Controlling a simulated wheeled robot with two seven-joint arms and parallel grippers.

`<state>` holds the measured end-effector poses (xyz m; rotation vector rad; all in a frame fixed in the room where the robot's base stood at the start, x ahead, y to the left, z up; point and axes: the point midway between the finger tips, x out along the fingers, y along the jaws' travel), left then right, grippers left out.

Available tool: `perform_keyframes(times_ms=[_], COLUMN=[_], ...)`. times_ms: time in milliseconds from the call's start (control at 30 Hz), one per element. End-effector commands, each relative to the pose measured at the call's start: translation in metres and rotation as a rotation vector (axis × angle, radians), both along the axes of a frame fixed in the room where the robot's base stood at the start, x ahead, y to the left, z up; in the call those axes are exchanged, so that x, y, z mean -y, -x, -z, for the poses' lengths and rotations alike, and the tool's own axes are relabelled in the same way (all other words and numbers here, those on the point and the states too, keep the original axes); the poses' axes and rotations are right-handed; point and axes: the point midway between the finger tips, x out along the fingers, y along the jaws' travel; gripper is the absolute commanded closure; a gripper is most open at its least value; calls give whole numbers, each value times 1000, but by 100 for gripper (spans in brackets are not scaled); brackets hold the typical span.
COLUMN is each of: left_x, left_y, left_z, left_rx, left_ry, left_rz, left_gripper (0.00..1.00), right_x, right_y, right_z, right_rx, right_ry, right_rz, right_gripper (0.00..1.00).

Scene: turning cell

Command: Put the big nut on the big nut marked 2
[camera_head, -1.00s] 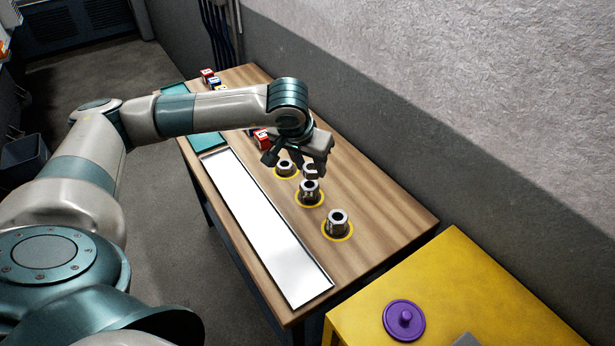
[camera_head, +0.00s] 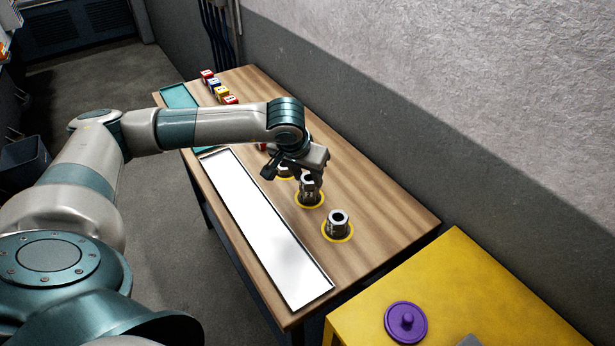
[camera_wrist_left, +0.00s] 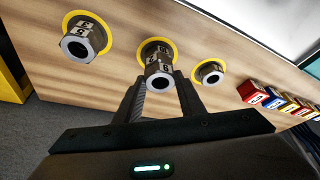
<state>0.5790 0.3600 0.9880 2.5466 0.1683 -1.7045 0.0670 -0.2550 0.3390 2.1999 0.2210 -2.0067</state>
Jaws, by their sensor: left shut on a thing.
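My left gripper (camera_head: 296,176) is over the middle of three grey metal nuts standing in yellow rings on the wooden table. It is shut on a big nut, which shows between the fingers in the left wrist view (camera_wrist_left: 160,77). The held nut lines up over the middle nut (camera_head: 309,198); whether they touch I cannot tell. The front nut (camera_head: 337,226) stands clear, and the rear nut (camera_head: 283,172) is partly hidden by the gripper.
A long white tray (camera_head: 258,228) lies along the table's left side. Several coloured number blocks (camera_head: 214,84) stand at the back by a teal tray (camera_head: 180,97). A yellow cabinet (camera_head: 470,285) with a purple lidded disc (camera_head: 406,322) stands at front right. The table's right side is clear.

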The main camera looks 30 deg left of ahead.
Motion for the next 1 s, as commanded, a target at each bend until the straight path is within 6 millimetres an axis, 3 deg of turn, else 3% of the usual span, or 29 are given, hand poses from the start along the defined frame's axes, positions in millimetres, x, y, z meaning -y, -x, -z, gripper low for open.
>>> perform_keyframes(times_ms=[367, 400, 467, 1000], left_x=[0, 0, 0, 1], left_y=[0, 0, 0, 1], left_z=[3, 2, 2, -4], left_rx=[2, 1, 1, 3], left_ry=[1, 1, 0, 1], left_rz=[0, 0, 0, 0], left_gripper=[92, 60, 46, 46], right_x=[2, 2, 2, 2], right_y=[0, 0, 0, 0], right_z=[4, 4, 3, 3], right_rx=[-1, -1, -1, -1], right_ry=[1, 2, 2, 2], right_rz=[-1, -1, -1, -1], right_gripper=[69, 69, 69, 69])
